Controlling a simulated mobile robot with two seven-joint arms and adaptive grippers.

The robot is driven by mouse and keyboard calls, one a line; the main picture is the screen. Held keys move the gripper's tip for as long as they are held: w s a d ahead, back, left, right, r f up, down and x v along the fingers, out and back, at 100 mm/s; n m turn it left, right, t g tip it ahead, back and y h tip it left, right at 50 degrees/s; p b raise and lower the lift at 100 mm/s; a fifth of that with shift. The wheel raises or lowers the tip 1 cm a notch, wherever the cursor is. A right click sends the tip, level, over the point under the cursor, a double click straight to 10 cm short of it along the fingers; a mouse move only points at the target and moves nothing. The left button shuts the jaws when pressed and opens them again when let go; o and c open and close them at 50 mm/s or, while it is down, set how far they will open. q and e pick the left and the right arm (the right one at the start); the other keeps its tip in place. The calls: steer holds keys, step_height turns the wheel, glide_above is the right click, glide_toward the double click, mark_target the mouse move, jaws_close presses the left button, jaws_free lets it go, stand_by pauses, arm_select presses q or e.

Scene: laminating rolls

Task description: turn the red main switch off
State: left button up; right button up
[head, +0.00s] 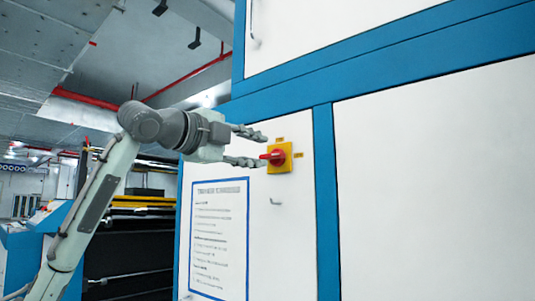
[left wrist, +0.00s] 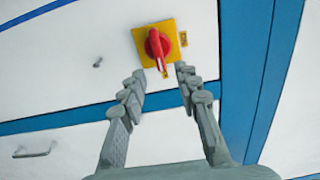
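The red main switch (head: 273,157) sits on a yellow square plate (head: 285,163) on the white cabinet panel. In the head view its red handle points left, toward my left gripper. In the left wrist view the red handle (left wrist: 157,47) points down the picture, toward the gap between the fingers. My left gripper (head: 263,149) is open, its fingers apart just left of the switch. In the left wrist view the fingertips (left wrist: 160,75) stand on either side of the handle's line, a little short of it, with nothing between them. My right gripper is not in view.
A blue-framed notice (head: 219,240) is on the panel below my left arm. A small hook-like handle (head: 275,202) sticks out below the switch. Blue frame strips (head: 326,200) edge the white panels. Dark roll machinery (head: 130,245) stands at the left.

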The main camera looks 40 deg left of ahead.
arm_select(q)
steer(key=s, duration=0.7)
steer(key=shift+a, duration=0.25)
steer(key=shift+f, duration=0.1)
